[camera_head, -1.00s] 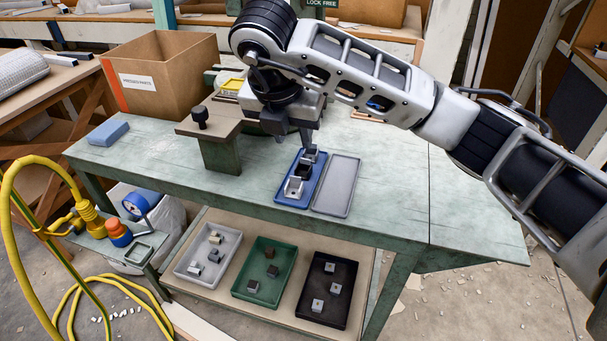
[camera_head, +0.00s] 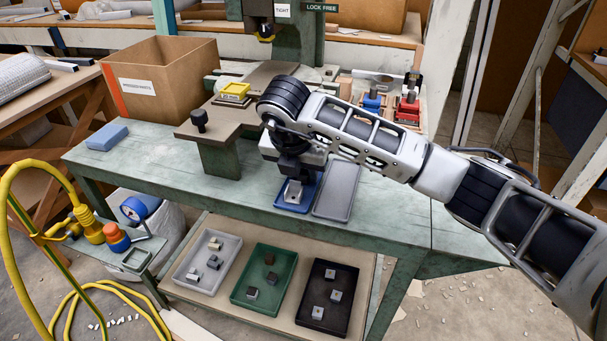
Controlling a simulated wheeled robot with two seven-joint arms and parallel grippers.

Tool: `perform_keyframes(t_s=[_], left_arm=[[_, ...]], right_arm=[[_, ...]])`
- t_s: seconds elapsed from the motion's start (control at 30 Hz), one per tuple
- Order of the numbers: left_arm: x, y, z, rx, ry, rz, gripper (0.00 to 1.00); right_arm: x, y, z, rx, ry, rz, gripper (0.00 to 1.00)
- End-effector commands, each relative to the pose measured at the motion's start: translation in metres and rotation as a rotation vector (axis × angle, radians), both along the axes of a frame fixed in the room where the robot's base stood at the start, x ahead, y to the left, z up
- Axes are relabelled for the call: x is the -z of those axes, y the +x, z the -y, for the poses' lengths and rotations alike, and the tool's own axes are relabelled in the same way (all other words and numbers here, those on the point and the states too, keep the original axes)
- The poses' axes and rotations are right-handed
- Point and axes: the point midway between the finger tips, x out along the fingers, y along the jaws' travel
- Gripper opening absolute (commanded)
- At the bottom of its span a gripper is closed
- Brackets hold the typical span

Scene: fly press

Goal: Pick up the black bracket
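The blue tray (camera_head: 281,204) lies on the green workbench. A silver bracket (camera_head: 293,192) shows at its front end. Earlier, a black bracket showed behind the silver one in this tray; now my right gripper and wrist cover that spot, so I cannot see the black bracket. My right gripper (camera_head: 294,176) points down over the middle of the blue tray, just behind the silver bracket. Its fingertips are mostly hidden, so I cannot tell whether they are open or shut on anything. My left gripper is out of view.
A grey tray (camera_head: 335,204), empty where it shows, lies right of the blue tray. A cardboard box (camera_head: 176,75), a press (camera_head: 296,40) and a yellow block (camera_head: 234,91) stand behind. White (camera_head: 187,276), green (camera_head: 239,297) and black (camera_head: 316,322) trays with brackets are on the lower shelf.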

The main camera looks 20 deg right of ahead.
Motion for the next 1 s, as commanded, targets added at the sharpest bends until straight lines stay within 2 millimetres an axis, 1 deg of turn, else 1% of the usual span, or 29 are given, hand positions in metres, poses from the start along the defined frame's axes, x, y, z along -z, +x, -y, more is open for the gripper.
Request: perform_keyframes(t_s=[0.07, 0.1, 0.17, 0.2, 0.5, 0.67, 0.73, 0.83, 0.97, 1.0], left_arm=[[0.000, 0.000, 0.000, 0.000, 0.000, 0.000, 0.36], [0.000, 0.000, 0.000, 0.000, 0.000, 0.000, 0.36], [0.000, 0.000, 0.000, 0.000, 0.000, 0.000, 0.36], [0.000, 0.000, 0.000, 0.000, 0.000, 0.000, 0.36], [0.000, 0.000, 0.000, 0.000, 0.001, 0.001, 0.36], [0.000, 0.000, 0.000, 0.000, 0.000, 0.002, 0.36], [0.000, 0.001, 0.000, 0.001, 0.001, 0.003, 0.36], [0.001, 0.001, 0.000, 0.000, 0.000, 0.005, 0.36], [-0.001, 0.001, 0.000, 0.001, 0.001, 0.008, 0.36], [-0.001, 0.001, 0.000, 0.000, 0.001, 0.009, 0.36]], right_arm=[[0.000, 0.000, 0.000, 0.000, 0.000, 0.000, 0.33], [0.000, 0.000, 0.000, 0.000, 0.000, 0.000, 0.27], [0.000, 0.000, 0.000, 0.001, 0.000, 0.000, 0.10], [0.000, 0.000, 0.000, 0.001, 0.000, 0.000, 0.04], [-0.002, 0.000, 0.000, 0.001, 0.001, 0.001, 0.04], [-0.011, 0.000, 0.000, 0.001, 0.001, 0.003, 0.04], [-0.019, 0.001, 0.000, 0.001, 0.000, 0.004, 0.04], [-0.036, 0.000, 0.000, 0.001, 0.001, 0.004, 0.04], [-0.064, -0.025, -0.001, -0.004, 0.002, 0.006, 0.04], [-0.073, -0.034, -0.001, -0.003, 0.001, 0.008, 0.04]])
